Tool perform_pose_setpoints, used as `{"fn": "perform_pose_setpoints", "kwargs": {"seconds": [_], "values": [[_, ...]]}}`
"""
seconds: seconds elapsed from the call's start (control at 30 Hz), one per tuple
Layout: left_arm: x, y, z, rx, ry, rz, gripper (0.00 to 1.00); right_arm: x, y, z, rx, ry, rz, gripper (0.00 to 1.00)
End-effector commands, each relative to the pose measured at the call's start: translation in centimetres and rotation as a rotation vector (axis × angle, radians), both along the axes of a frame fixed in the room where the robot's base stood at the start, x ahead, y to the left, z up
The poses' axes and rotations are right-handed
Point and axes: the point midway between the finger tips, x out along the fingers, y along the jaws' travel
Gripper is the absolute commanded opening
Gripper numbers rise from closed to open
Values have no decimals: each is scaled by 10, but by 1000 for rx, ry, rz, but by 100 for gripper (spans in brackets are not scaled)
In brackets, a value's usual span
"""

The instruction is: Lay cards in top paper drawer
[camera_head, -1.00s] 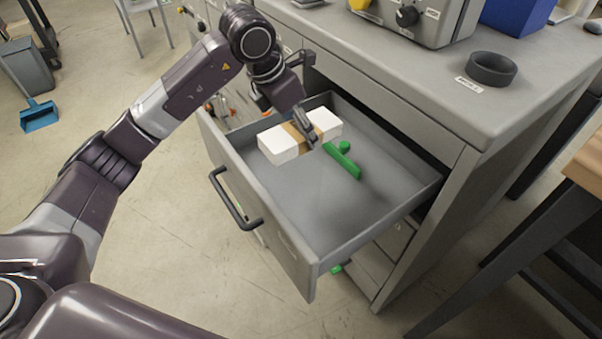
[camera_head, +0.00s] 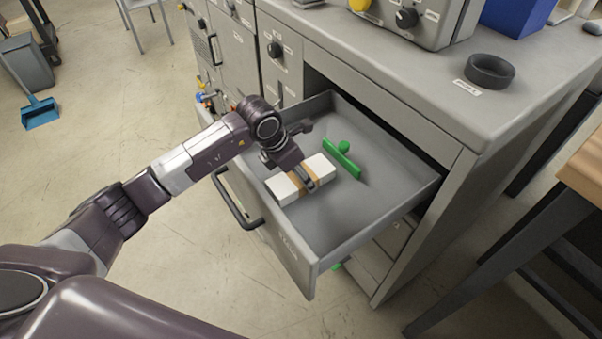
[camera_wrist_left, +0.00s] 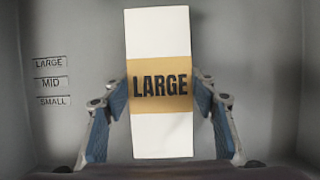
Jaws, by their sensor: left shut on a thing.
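A white stack of cards (camera_head: 284,189) with a tan band lies in the open top drawer (camera_head: 345,239). In the left wrist view the band on the cards (camera_wrist_left: 160,32) reads LARGE. My left gripper (camera_head: 309,184) is shut on the cards across the band, one blue-padded finger on each side. The left gripper (camera_wrist_left: 160,95) also shows in the left wrist view. A green divider piece (camera_head: 343,160) with a round knob lies in the drawer behind the cards. My right gripper is not in view.
Labels LARGE, MID and SMALL (camera_wrist_left: 52,82) mark the drawer floor left of the cards in the wrist view. The cabinet top holds a dark ring (camera_head: 490,69) and a grey machine (camera_head: 425,20). The drawer's front right floor is clear.

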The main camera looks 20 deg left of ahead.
Motion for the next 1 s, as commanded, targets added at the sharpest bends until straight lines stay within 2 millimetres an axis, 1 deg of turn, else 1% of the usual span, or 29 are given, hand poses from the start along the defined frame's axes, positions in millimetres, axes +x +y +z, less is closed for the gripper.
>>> {"fn": "perform_pose_setpoints", "kwargs": {"seconds": [0.13,0.23,0.27,0.4,0.67,0.77,0.87,1.0], "values": [[1,0,2,-1,-3,-1,12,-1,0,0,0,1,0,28],[1,0,-1,-1,-3,-1,12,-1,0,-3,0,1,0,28],[0,0,-1,1,-1,0,55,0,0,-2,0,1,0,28],[0,0,-1,0,0,0,70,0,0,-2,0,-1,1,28],[0,0,0,1,-1,0,70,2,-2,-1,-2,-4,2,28],[0,1,3,0,-1,0,70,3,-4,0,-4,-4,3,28],[-2,4,14,1,-6,0,70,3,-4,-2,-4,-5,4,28],[-11,11,40,1,-7,0,70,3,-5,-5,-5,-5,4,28]]}}
